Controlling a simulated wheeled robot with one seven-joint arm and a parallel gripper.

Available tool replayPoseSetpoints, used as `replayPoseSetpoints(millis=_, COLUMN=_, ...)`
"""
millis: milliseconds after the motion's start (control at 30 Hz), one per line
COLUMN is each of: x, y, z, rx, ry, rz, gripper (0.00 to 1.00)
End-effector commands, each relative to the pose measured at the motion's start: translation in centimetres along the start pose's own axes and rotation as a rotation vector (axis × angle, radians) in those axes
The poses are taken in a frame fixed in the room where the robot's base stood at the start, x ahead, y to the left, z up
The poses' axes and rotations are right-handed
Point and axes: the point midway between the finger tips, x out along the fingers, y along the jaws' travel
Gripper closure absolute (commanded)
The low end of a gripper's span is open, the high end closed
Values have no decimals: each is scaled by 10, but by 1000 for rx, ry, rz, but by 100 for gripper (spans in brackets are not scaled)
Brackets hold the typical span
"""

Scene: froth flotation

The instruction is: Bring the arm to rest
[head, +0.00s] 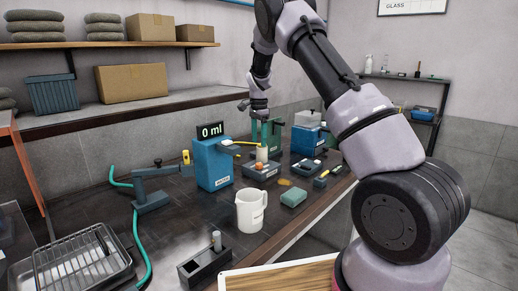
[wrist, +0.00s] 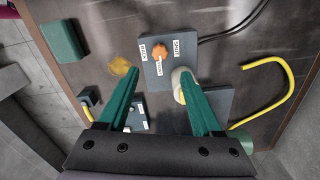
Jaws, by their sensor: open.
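My arm reaches from the right over the dark bench (head: 105,215) in the head view. My gripper (head: 258,112) hangs fingers-down above the back of the bench, near a pale cylindrical vessel (head: 262,154). In the wrist view, my gripper (wrist: 163,90) has its two green fingers spread apart with nothing held between them. The pale vessel (wrist: 178,84) shows partly behind the right finger. I cannot tell whether that finger touches it. A grey control box (wrist: 152,66) with an orange knob (wrist: 161,51) lies beyond the fingertips.
A blue dispenser (head: 213,163) with a 0 ml display stands left of the gripper. A white jug (head: 250,210), a green block (head: 293,197) and a dark holder (head: 204,267) sit nearer. A dish rack (head: 82,265) is at left. Yellow tubing (wrist: 290,85) curves at right in the wrist view.

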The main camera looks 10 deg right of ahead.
Motion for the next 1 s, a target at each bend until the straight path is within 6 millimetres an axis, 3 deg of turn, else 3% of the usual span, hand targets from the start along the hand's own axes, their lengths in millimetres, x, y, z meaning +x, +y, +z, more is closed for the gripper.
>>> replayPoseSetpoints(millis=467, x=-12, y=2, z=-1, rx=-3, ry=-3, rz=-9, gripper=34)
replayPoseSetpoints(millis=567, x=-35, y=13, z=-3, rx=-20, ry=-16, rz=-37, gripper=34)
replayPoseSetpoints(millis=667, x=-71, y=32, z=-4, rx=-56, ry=-36, rz=-87, gripper=34)
replayPoseSetpoints(millis=800, x=-126, y=72, z=-1, rx=-131, ry=-55, rz=-168, gripper=34)
replayPoseSetpoints(millis=1000, x=-190, y=136, z=11, rx=-253, ry=-49, rz=-285, gripper=34)
